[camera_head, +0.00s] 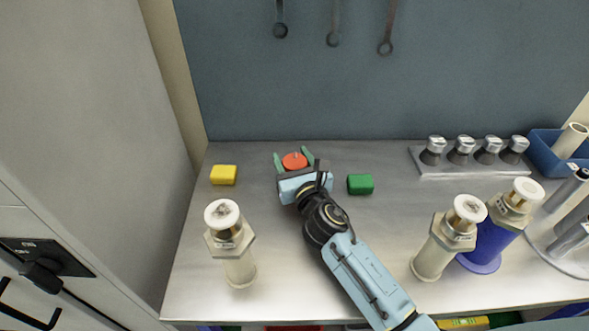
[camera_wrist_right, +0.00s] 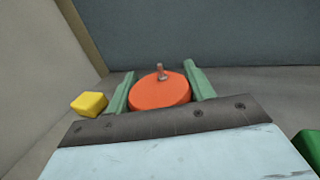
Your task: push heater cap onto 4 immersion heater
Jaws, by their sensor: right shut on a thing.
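My right gripper (camera_head: 293,160) is shut on a round orange-red cap (camera_head: 294,162) with a small metal pin on top, near the back of the steel bench. In the right wrist view the cap (camera_wrist_right: 160,92) sits between the two green fingers (camera_wrist_right: 160,90). Whether it touches the bench is unclear. Cream cylinders with hex collars, brassy necks and white tops look like the immersion heaters. One heater (camera_head: 238,262) stands front left. Another heater (camera_head: 433,258) stands front right, beside a third heater (camera_head: 512,207) with a blue lower part. My left gripper is out of view.
A yellow block (camera_head: 223,175) lies left of the gripper and a green block (camera_head: 360,184) right of it. A rack (camera_head: 470,168) with several silver-topped pieces and a blue bin (camera_head: 552,150) stand back right. The bench's middle right is clear. A grey cabinet (camera_head: 80,120) borders the left.

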